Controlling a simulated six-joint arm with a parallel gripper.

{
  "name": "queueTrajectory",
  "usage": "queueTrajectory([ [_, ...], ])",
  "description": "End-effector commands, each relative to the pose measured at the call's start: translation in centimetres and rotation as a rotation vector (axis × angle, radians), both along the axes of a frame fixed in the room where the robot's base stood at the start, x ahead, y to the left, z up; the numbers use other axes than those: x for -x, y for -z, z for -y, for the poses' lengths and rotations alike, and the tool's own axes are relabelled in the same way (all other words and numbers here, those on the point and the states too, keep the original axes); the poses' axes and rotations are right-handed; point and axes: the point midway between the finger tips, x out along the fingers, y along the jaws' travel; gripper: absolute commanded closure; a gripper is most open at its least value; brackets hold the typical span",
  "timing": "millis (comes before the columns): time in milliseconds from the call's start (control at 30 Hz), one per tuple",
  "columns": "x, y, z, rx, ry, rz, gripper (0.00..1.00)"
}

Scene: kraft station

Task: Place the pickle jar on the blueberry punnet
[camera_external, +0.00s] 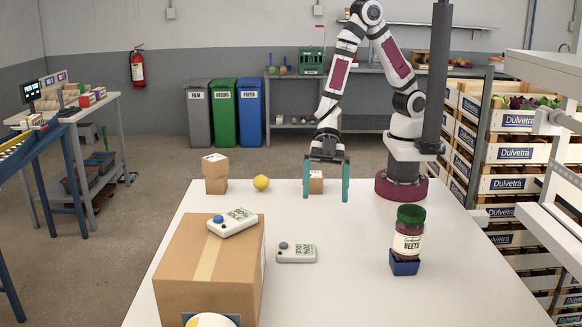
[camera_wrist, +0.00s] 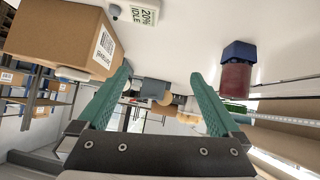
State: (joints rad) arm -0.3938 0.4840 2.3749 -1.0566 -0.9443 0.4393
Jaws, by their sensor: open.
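The jar (camera_external: 408,242) has a green lid, dark red contents and a label reading "BEETS". It stands upright on a small blue container (camera_external: 404,267), which I take for the punnet; its contents are hidden. Both are at the right of the white table. My gripper (camera_external: 326,197) is open and empty, pointing down above the back middle of the table, left of and behind the jar. In the wrist view the jar (camera_wrist: 235,77) and blue container (camera_wrist: 239,51) show beyond the right finger, apart from it.
A large cardboard box (camera_external: 180,275) stands front left with a white device (camera_external: 235,220) on top. Another device (camera_external: 296,254) lies beside it. The table between devices and jar is clear.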

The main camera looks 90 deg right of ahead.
Motion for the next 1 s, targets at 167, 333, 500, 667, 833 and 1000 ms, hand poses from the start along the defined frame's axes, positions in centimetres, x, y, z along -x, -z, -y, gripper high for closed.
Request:
queueTrajectory([
  [167,-9.3,-6.0,19.8,0.345,1.021,-0.017,0.00],
  [333,3.4,-8.5,29.3,0.442,1.690,-0.566,0.00],
  [500,12.5,-10.0,26.0,0.385,1.840,-1.054,0.00],
  [667,14.2,-10.5,24.7,0.371,1.841,-1.167,0.00],
  [833,14.1,-10.5,24.7,0.373,1.842,-1.164,0.00],
  [1000,14.1,-10.5,24.8,0.374,1.842,-1.162,0.00],
])
